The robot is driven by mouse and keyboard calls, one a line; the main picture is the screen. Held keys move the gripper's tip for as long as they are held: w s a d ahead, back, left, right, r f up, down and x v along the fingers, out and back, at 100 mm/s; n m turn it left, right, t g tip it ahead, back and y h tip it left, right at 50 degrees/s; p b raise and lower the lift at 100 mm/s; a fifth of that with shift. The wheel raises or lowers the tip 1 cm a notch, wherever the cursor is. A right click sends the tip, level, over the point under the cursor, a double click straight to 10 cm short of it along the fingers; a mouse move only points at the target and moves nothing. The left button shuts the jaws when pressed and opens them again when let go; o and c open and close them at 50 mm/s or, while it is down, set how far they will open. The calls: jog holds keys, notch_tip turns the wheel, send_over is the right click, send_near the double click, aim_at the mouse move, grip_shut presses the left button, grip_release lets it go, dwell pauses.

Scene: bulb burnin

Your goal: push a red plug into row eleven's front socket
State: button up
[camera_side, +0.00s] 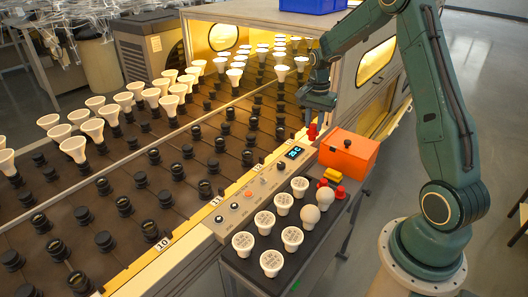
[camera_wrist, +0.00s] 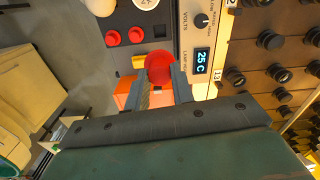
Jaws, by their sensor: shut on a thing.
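My gripper (camera_side: 309,119) is shut on a red plug (camera_side: 312,132) and holds it in the air above the far end of the control panel, left of the orange box. In the wrist view the red plug (camera_wrist: 158,66) sits between the two fingertips (camera_wrist: 164,84). Row eleven's label (camera_side: 216,201) is on the yellow front strip in the side view, well toward the viewer from my gripper. Row eleven's front socket (camera_side: 205,189) is a dark round socket just behind that label and looks empty. Row eleven is not visible in the wrist view.
The panel display (camera_wrist: 201,62) reads 25 C. An orange box (camera_side: 348,153) stands beside the panel. White bulbs fill sockets in the rows farther back.

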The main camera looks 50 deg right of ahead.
jog(key=shift+w, duration=0.1)
jog(key=shift+w+a+f, duration=0.1)
jog(key=shift+w+a, duration=0.2)
jog(key=shift+w, duration=0.25)
jog(key=w+a+f+n, duration=0.2)
jog(key=w+a+n, duration=0.1)
jog(key=w+a, duration=0.85)
jog(key=w+a+f+n, duration=0.1)
jog(key=w+a, duration=0.4)
jog(key=a, duration=0.3)
jog(key=w+a+f+n, duration=0.1)
jog(key=w+a+n, duration=0.1)
jog(key=w+a, duration=0.3)
jog(key=a, duration=0.3)
jog(key=shift+a+f, duration=0.2)
jog(key=shift+f, duration=0.2)
jog(key=shift+f, duration=2.35)
jog(key=shift+w+f, duration=0.1)
jog(key=shift+f, duration=1.9)
jog(key=o, duration=1)
